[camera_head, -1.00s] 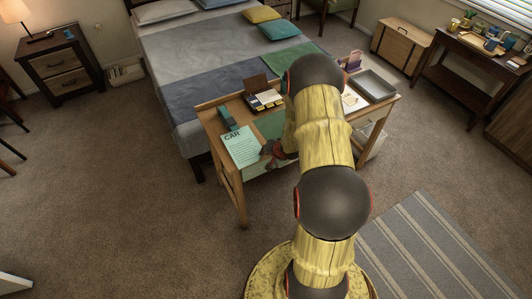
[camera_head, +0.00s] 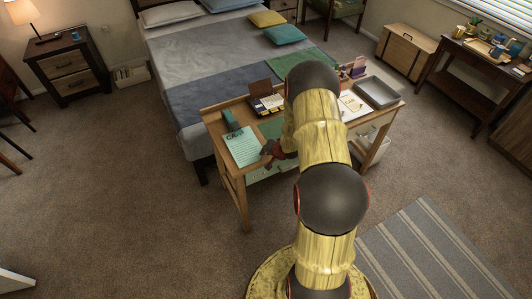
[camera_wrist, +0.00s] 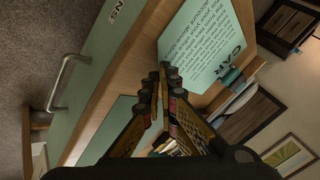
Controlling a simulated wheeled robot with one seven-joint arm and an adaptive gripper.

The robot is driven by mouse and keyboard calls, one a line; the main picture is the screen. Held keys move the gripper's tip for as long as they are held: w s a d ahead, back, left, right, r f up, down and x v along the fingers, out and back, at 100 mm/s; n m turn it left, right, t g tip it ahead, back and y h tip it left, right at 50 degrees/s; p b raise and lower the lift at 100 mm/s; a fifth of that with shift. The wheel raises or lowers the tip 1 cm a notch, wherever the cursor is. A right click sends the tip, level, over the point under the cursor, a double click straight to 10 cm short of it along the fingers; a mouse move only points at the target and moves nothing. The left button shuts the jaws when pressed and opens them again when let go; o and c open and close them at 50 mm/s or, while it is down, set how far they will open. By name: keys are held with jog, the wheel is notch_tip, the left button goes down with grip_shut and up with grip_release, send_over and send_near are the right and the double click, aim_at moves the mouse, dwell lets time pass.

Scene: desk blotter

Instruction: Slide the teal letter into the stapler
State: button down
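The teal letter (camera_head: 242,147), a pale sheet headed CAR, is at the left end of the desk, tilt unclear. My gripper (camera_head: 268,152) is at the letter's right edge. In the wrist view, the fingers (camera_wrist: 161,76) are nearly together at the edge of the letter (camera_wrist: 205,45) and look shut on it; the contact is partly hidden by the fingertips. The dark teal stapler (camera_head: 230,119) stands just beyond the letter's top edge. A dark teal part of it shows behind the letter in the wrist view (camera_wrist: 229,77).
The wooden desk (camera_head: 233,182) also holds a brown card holder (camera_head: 258,87) at the back and a grey tray (camera_head: 377,92) at the right. My arm hides the desk's middle. The bed (camera_head: 200,104) stands behind the desk. Open carpet lies in front.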

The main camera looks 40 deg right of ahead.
jog(key=c, duration=2.3)
grip_release()
jog(key=shift+c, duration=0.2)
jog(key=o, duration=0.4)
jog(key=shift+c, duration=0.2)
jog(key=shift+s+r, duration=0.1)
jog(key=v, duration=1.1)
jog(key=shift+s+r, duration=0.2)
jog(key=shift+s, duration=0.1)
